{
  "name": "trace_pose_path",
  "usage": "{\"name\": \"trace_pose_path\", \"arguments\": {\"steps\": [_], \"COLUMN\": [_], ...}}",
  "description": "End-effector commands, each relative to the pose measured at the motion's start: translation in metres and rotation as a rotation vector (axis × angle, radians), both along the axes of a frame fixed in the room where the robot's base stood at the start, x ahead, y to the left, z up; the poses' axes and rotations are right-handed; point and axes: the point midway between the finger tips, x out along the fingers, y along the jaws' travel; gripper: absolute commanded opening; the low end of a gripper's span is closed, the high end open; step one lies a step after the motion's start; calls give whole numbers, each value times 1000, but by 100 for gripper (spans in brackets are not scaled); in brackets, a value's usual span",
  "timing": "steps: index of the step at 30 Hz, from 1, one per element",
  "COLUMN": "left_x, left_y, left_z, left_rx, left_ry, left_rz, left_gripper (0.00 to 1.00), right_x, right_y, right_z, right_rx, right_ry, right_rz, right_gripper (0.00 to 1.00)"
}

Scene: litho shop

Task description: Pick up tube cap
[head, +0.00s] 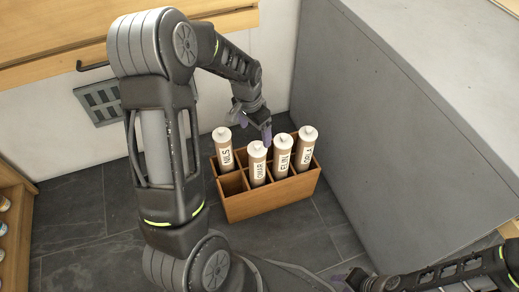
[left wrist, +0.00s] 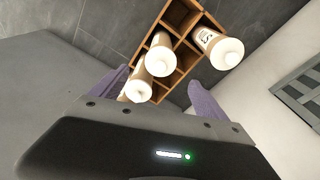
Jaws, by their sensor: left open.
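Several pale tubes with white caps stand in a divided wooden crate on the floor. In the head view their labels seem to read NILS (head: 226,156), OMAR (head: 258,170), ELIN (head: 282,163), and a hard-to-read one at the right (head: 305,156). My left gripper (head: 255,128) hangs open and empty above the crate, close over the OMAR and NILS caps. In the left wrist view, capped tubes show beyond the spread purple fingers; a white cap (left wrist: 160,67) lies between them. Another tube is partly hidden by the left finger. My right gripper (head: 352,279) shows only partly at the bottom edge.
The wooden crate (head: 265,204) has an empty front-left compartment. A grey block (head: 370,110) stands close at its right. A white wall with a grey vent (head: 100,101) is behind. A shelf (head: 13,235) stands at the left edge. Dark floor tiles left of the crate are clear.

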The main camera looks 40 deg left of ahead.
Motion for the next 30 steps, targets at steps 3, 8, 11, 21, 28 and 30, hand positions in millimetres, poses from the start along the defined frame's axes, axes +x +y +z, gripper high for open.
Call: {"name": "trace_pose_path", "arguments": {"steps": [3,8,11,21,28,30], "left_x": [0,1,2,3,6,8], "left_y": [-1,-1,-2,-2,-1,-1], "left_z": [-1,-16,-25,-28,-55,-65], "left_rx": [-1,-2,-3,-2,-3,-3], "left_ry": [0,2,2,0,3,2], "left_rz": [0,0,1,1,1,1], "left_gripper": [85,85,85,85,85,85], "right_x": [0,1,2,2,5,6], "right_y": [0,-1,-2,-2,-4,-5], "right_z": [0,-5,-7,-8,-20,-23], "right_rx": [0,-1,-2,-3,-6,-9], "right_ry": [0,-1,-3,-4,-8,-10], "right_rz": [0,-2,-3,-5,-10,-13], "right_gripper": [36,36,36,36,36,36]}}
